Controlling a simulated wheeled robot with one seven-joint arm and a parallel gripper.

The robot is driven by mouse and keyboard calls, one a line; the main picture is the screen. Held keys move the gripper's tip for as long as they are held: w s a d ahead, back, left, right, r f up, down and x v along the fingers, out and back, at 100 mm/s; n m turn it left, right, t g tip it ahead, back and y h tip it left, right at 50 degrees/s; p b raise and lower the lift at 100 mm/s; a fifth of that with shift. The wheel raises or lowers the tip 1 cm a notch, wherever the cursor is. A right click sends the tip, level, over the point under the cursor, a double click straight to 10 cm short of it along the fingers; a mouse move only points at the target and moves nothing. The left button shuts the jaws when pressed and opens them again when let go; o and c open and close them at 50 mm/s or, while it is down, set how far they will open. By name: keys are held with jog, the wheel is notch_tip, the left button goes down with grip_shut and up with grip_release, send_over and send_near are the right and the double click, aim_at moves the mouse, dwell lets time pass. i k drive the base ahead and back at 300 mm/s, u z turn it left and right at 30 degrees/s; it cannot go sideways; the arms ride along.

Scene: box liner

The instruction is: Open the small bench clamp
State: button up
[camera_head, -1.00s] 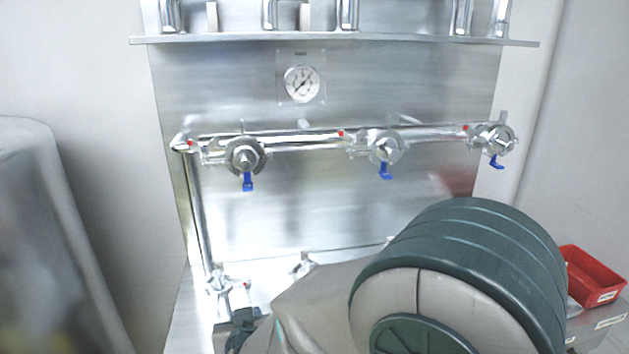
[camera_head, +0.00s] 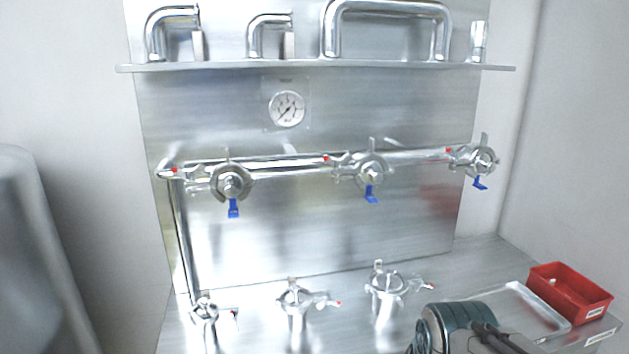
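Three metal clamps stand on short upright pipes along the bench: a left clamp (camera_head: 205,311), a middle clamp (camera_head: 296,299) and a right clamp (camera_head: 388,284). Each has a small side screw or handle with a red tip. The left one looks slightly smaller, but I cannot tell sizes for certain. All three look closed around their pipe tops. Part of my arm, with my gripper (camera_head: 495,339), shows at the bottom right edge, in front of and to the right of the right clamp, touching none of them. Its fingertips are not clear, so its opening cannot be told.
A wall pipe (camera_head: 285,165) carries several clamps with blue handles. A gauge (camera_head: 287,108) hangs above it, below a shelf (camera_head: 320,67) with bent pipes. A red bin (camera_head: 570,292) and a shallow tray (camera_head: 533,310) lie on the bench's right.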

aim_at(202, 321)
jog(key=z, duration=0.95)
jog(key=i, duration=0.4)
jog(key=u, duration=1.65)
